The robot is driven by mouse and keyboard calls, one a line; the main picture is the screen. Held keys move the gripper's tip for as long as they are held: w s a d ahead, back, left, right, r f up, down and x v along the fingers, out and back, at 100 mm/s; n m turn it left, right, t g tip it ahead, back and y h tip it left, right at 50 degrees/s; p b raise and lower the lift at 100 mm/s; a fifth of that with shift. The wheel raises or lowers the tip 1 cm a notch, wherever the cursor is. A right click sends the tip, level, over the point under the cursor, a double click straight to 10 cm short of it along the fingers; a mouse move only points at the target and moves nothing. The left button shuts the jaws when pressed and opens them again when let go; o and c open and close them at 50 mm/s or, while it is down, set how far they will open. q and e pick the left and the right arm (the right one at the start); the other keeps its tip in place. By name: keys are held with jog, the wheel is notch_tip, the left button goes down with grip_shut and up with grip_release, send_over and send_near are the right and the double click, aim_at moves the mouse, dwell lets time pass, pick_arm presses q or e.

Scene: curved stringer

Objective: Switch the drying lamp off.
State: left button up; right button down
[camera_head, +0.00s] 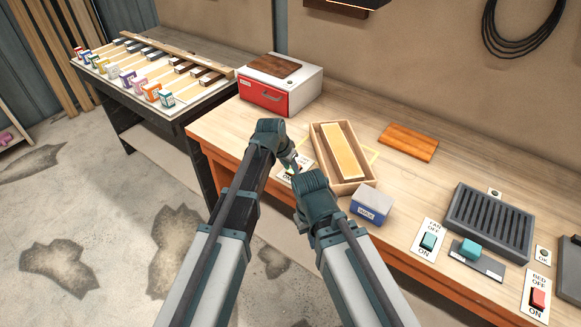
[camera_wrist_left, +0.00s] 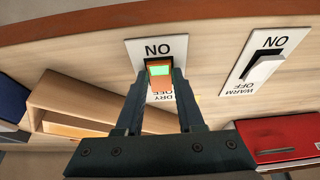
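The DRY switch (camera_wrist_left: 159,71) shows in the left wrist view, upside down, on a white plate marked ON and DRY OFF. Its rocker has a lit green face near ON and an orange part below. My left gripper (camera_wrist_left: 164,72) is open, with a fingertip on each side of the rocker; I cannot tell whether they touch it. In the head view my left gripper (camera_head: 294,167) is small and mostly covers the switch plate. A dark fixture (camera_head: 347,6) with a glowing edge hangs at the top, possibly the lamp. My right gripper is out of sight.
A WARM switch (camera_wrist_left: 262,66) with a white rocker is beside it. A wooden box (camera_head: 370,165) with a pale board inside, a blue-grey box (camera_head: 371,206), and a red-fronted unit (camera_head: 267,97) stand nearby.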

pick_arm(q)
grip_shut()
jog(key=shift+w+d+r+g+y+p, duration=0.3)
jog(key=shift+w+g+y+p, duration=0.2)
jog(key=shift+g+p, duration=0.25)
jog(key=shift+s+f+g+y, duration=0.1)
jog(key=shift+g+y, duration=0.3)
jog(key=shift+g, duration=0.15)
jog(key=shift+s+a, duration=0.1)
jog(key=o, duration=0.6)
grip_release()
jog(key=shift+o, duration=0.2)
jog(key=shift+p, duration=0.3)
notch_tip(320, 180, up, 14)
jog(key=s+a+p, duration=0.1)
jog(key=p, duration=1.2)
jog(key=shift+s+f, duration=0.2)
